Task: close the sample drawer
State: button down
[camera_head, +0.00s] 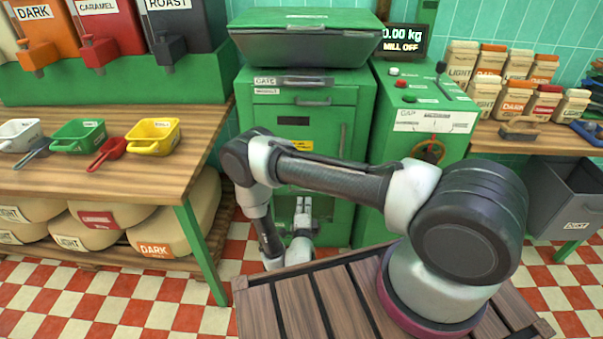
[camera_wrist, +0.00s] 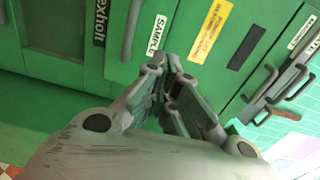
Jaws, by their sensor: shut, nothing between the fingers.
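The green mill cabinet (camera_head: 343,105) stands at the centre of the head view. The sample drawer (camera_wrist: 150,12), marked by a white SAMPLE label (camera_wrist: 157,33), is a green front low on it in the wrist view. My arm largely hides this area in the head view. My gripper (camera_wrist: 172,62) is shut and empty, its fingertips at the drawer front beside the label. I cannot tell whether they touch it or how far the drawer stands out. In the head view my gripper (camera_head: 303,207) is low before the cabinet.
A wooden table with scoops (camera_head: 80,136) stands at the left, with labelled sacks (camera_head: 160,225) beneath. A green control box (camera_head: 425,110) adjoins the cabinet at the right. A grey bin (camera_head: 563,200) is at the far right. Checked floor (camera_head: 130,290) is clear at the front left.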

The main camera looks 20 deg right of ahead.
jog(key=x, duration=1.4)
jog(key=shift+r, duration=0.15)
jog(key=x, duration=0.2)
jog(key=shift+w, duration=0.3)
jog(key=shift+s, duration=0.1)
